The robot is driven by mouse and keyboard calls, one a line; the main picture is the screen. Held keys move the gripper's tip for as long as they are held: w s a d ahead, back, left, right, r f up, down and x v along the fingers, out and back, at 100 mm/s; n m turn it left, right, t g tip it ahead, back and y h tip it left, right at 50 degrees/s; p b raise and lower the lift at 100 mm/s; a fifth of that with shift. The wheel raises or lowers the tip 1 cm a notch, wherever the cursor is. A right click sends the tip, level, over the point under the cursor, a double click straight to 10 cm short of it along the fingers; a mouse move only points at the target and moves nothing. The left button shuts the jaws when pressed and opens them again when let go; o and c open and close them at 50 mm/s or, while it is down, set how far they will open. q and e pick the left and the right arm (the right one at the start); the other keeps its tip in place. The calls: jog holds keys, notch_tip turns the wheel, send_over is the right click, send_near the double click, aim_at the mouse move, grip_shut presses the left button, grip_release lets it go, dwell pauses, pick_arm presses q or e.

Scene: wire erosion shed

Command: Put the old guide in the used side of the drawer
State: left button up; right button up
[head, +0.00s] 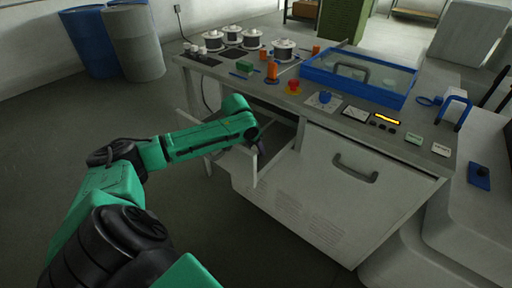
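The drawer (243,165) stands pulled out at the left end of the white machine bench. Its inside is dark and partly covered by my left arm, so I cannot tell its two sides apart. My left gripper (262,147) is at the end of the green arm, over or at the open drawer. Its fingers are small and dark here, and I cannot tell whether they are open or hold anything. I cannot make out the old guide. My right gripper is not in view.
The bench top carries several wire spools (284,50), orange bottles (272,70), a red button (293,86) and a blue-framed tank (358,78). A cabinet door with a grey handle (355,168) is right of the drawer. Blue (88,42) and grey (132,42) drums stand back left. The left floor is clear.

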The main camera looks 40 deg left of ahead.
pick_arm(q)
jog(key=shift+o, duration=0.6)
jog(key=shift+r, duration=0.25)
jog(key=v, duration=1.1)
jog(key=shift+s+r, duration=0.25)
jog(key=shift+p, duration=0.35)
